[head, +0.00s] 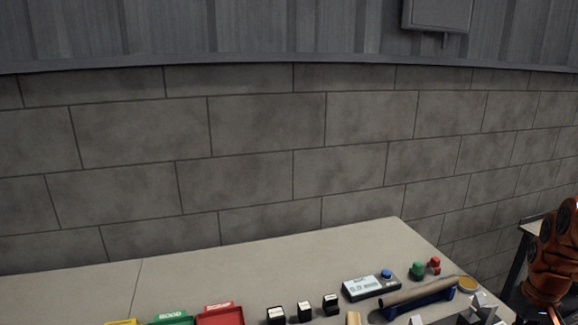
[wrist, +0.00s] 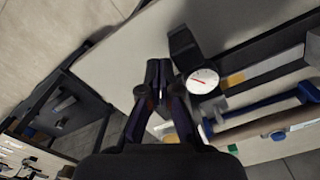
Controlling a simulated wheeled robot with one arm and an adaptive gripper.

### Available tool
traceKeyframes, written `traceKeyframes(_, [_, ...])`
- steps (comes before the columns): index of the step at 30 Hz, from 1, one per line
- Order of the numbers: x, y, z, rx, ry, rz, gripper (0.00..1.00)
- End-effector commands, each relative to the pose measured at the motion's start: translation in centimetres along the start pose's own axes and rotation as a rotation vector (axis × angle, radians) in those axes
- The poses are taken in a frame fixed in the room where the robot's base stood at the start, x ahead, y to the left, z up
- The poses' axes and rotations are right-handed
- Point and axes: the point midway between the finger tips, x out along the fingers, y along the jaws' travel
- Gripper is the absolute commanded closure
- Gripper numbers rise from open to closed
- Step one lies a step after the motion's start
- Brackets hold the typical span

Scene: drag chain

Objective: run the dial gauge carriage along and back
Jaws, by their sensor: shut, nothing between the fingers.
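The dial gauge (wrist: 202,81) shows in the wrist view as a round white face with a red needle. A dark block (wrist: 185,43) adjoins it, likely part of its carriage. My gripper (wrist: 158,66) is shut and empty, its black fingertips together just left of the gauge and the dark block. I cannot tell whether a fingertip touches the block. The gauge does not show clearly in the head view, where only my orange arm enters at the right edge.
The pale bench (head: 250,258) holds a green bin (head: 172,318), a red bin (head: 220,316), several black stamps, a display box (head: 370,287) and a brown tube (head: 418,292) on a blue holder (head: 440,299). The bench's back left is clear. A block wall stands behind.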

Motion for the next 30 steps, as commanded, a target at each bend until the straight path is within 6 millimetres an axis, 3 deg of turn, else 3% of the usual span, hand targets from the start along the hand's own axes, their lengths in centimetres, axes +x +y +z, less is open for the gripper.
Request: traceKeyframes(30, [0.0, -2.5, 1.4, -0.001, 0.001, 0.000, 1.00])
